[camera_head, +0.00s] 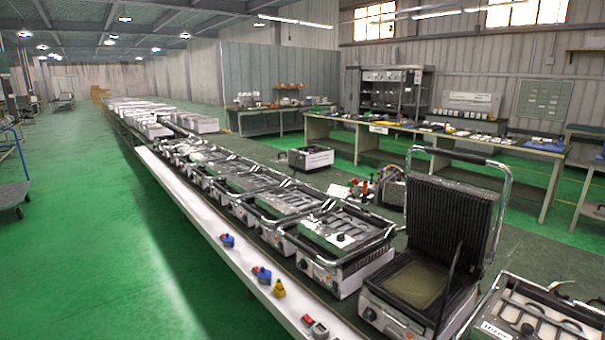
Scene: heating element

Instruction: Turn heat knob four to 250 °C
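A long row of silver contact grills runs along a bench from the near right to the far left. The nearest complete grill (350,285) is closed and has a dark round knob (302,264) on its front. To its right, a grill with a raised ribbed lid (455,215) shows a dark knob (370,314) at its front left. Several more knobs along the row are small. I cannot tell which knob is number four, and no temperature marks are readable. My gripper is not in view.
A white ledge (215,243) in front of the grills holds blue-and-red pieces (263,274), a yellow piece (279,288) and a red-and-grey piece (315,326). Green floor (100,250) is open at left. A blue cart (12,190) stands at the left edge.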

